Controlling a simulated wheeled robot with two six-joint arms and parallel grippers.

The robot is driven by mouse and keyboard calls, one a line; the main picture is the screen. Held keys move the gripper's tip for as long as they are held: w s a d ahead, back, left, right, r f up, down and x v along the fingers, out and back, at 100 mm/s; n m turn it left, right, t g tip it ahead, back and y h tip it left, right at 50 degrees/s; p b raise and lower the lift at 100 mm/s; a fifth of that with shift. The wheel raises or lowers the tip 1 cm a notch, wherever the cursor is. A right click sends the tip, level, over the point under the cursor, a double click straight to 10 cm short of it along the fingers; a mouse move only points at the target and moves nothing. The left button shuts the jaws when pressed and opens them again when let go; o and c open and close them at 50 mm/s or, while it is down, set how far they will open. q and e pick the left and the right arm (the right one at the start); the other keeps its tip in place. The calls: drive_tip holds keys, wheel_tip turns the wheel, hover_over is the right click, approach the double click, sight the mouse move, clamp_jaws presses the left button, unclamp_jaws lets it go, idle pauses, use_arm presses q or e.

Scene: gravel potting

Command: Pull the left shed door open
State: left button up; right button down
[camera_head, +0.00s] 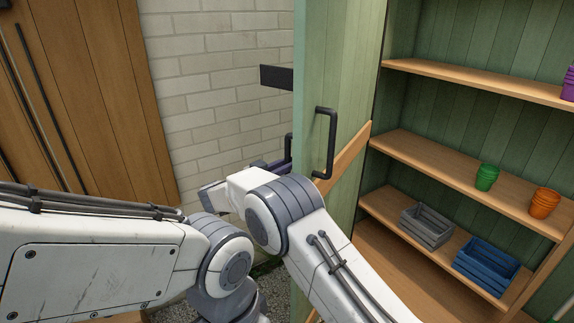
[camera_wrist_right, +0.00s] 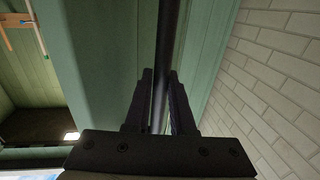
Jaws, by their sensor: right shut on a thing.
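The left shed door (camera_head: 345,60) is a green plank panel in the middle of the head view, standing open, with its edge towards me. One dark bar handle (camera_head: 332,145) is on the face turned to the shelves. A second dark handle (camera_head: 288,147) shows beyond the door's left edge. My right gripper (camera_head: 272,167) is at this second handle, partly hidden by my wrist. In the right wrist view, the two fingers of my right gripper (camera_wrist_right: 160,112) are shut around the dark handle bar (camera_wrist_right: 167,50), close to the green door face (camera_wrist_right: 105,60). My left gripper is out of view.
Right of the door, the shed's wooden shelves (camera_head: 450,165) hold a green pot (camera_head: 487,177), orange pots (camera_head: 544,203), a grey crate (camera_head: 426,226) and a blue crate (camera_head: 486,266). A pale brick wall (camera_head: 215,90) and brown wooden door (camera_head: 90,90) stand left. A dark plate (camera_head: 276,77) juts beside the door edge.

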drive_tip(key=shift+w+d+r, duration=0.1)
drive_tip(key=shift+d+r, duration=0.1)
drive_tip(key=c, duration=0.8)
unclamp_jaws()
drive_tip(key=shift+d+f, duration=0.1)
drive_tip(key=shift+d, duration=0.05)
drive_tip(key=shift+o, duration=0.2)
drive_tip(key=shift+a, duration=0.2)
